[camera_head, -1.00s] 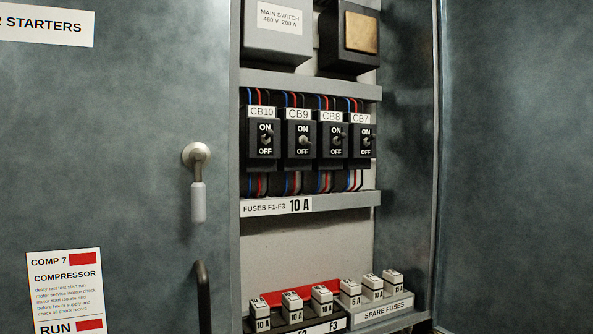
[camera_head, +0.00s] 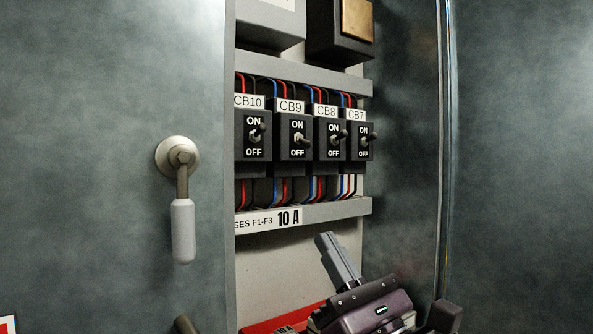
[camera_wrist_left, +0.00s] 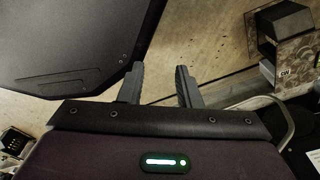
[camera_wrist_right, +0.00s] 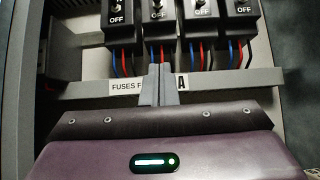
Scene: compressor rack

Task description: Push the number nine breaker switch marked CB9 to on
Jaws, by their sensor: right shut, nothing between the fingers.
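The CB9 breaker (camera_head: 293,149) is a black block second from left in the row, between CB10 (camera_head: 252,145) and CB8 (camera_head: 328,148). Its toggle (camera_head: 301,139) is paler than the others and appears to sit lower than the CB10 toggle. My right gripper (camera_head: 325,238) is below the breaker row, pointing up, shut and empty, apart from the switches. In the right wrist view its fingertips (camera_wrist_right: 160,68) are under the second breaker (camera_wrist_right: 158,20), whose top is cut off. My left gripper (camera_wrist_left: 160,70) is open and empty, away from the breakers, outside the head view.
A grey rail (camera_head: 340,210) with a fuse label runs below the breakers, wires between. Another rail (camera_head: 300,75) runs above. A door with a handle (camera_head: 182,220) stands left and a panel (camera_head: 520,170) right. A red fuse base (camera_head: 290,318) is partly hidden by my right gripper.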

